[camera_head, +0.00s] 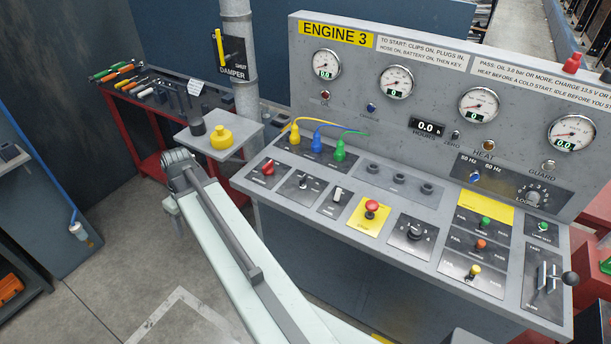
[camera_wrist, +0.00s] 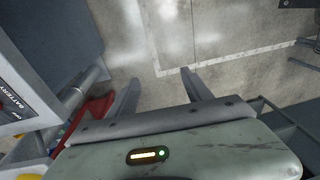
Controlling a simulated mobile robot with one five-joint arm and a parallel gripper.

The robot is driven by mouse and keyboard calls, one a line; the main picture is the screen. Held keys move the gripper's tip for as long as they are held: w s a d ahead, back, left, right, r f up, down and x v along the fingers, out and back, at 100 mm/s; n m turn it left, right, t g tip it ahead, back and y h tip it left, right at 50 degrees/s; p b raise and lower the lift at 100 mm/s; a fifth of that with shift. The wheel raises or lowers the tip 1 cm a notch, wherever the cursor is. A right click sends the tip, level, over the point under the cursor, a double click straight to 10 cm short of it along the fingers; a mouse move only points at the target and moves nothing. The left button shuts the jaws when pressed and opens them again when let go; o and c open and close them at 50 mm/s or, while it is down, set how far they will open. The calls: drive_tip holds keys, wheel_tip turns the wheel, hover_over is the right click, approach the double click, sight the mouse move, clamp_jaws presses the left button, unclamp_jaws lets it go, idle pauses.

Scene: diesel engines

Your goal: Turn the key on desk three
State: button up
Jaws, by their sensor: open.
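Desk three is the grey console (camera_head: 300,210) with a yellow "ENGINE 3" label (camera_head: 336,34) on its upright panel. Its sloping top carries a red knob (camera_head: 267,168), a small dark switch (camera_head: 304,183), a white-tipped switch (camera_head: 338,194), a red button on yellow (camera_head: 371,206) and a dark rotary switch (camera_head: 414,232). Which of these is the key is too small to tell. My gripper (camera_wrist: 160,77) is open and empty in the wrist view, above the concrete floor. In the head view my arm reaches to the console's left end; the fingers are not clear there.
A small grey shelf (camera_head: 240,143) with a yellow weight-like object (camera_head: 221,138) stands just beyond my arm's end. Yellow, blue and green plugs (camera_head: 317,138) with cables sit on the console. A red tool bench (camera_head: 150,166) stands behind. The floor (camera_head: 120,270) at left is clear.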

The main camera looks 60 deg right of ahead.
drive_tip(key=s+d, duration=0.2)
drive_tip(key=d, duration=0.8)
drive_tip(key=t+h+p, duration=0.1)
drive_tip(key=t+p, duration=0.1)
drive_tip(key=t, duration=0.1)
approach(304, 177)
wheel_tip(304, 177, down, 2)
drive_tip(key=b+x, duration=0.7)
drive_tip(key=shift+w+a+f, duration=0.1)
drive_tip(key=shift+w+f, duration=0.05)
drive_tip(key=shift+w, duration=0.1)
drive_tip(key=shift+w+f+b, duration=0.25)
drive_tip(key=shift+f+b, duration=0.1)
drive_tip(key=shift+b, duration=0.1)
drive_tip(key=shift+r, duration=0.1)
